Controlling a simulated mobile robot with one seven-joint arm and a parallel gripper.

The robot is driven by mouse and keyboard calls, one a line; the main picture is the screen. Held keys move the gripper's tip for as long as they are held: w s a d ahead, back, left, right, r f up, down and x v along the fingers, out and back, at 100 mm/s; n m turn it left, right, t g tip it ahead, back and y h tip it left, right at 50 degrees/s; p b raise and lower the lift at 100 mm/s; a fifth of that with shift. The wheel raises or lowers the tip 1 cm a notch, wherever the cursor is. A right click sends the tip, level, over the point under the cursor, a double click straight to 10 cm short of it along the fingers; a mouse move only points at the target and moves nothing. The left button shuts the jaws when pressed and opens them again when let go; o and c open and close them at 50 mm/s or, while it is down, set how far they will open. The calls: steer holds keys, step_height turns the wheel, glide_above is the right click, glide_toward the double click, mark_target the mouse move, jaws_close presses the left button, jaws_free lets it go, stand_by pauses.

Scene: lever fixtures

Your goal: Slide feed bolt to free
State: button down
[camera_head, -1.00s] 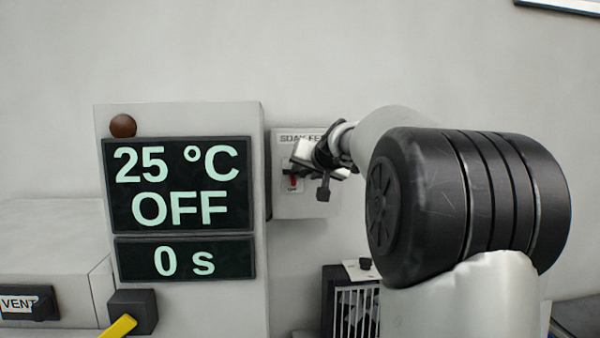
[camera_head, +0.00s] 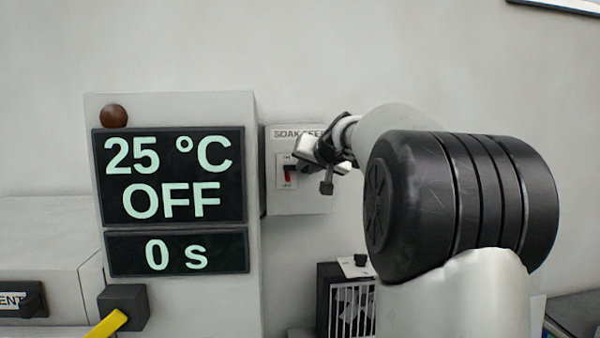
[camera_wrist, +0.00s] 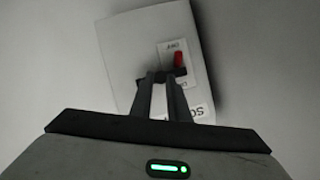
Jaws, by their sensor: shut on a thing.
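A grey wall box (camera_head: 295,204) carries a label that reads "SOAK FEE", its end hidden by my gripper. On its front is a white plate with a red strip (camera_head: 287,178) and a small black lever (camera_head: 290,167) near the plate's upper end. The wrist view shows the box (camera_wrist: 135,50) upside down, with "OFF" by the far end of the red strip (camera_wrist: 179,60). My gripper (camera_wrist: 165,77) is shut on the black lever at the strip's near end. In the head view my gripper (camera_head: 303,158) covers part of the plate. No marking "free" is readable.
A tall panel (camera_head: 250,250) left of the box shows "25 °C", "OFF" and "0 s". A black block with a yellow handle (camera_head: 108,325) sits below its display. A dark slatted unit (camera_head: 345,300) stands below my arm.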

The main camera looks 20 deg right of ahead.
steer(key=s+d+b, duration=0.1)
steer(key=d+b, duration=0.1)
steer(key=d, duration=0.3)
steer(key=shift+s+d, duration=0.3)
steer(key=shift+d, duration=0.1)
steer(key=c, duration=1.7)
jaws_free()
steer(key=shift+d, duration=0.15)
steer(key=shift+o, duration=0.2)
steer(key=b+v, duration=0.2)
steer(key=v, duration=1.5)
steer(key=shift+s+b, duration=0.25)
steer(key=shift+b, duration=0.15)
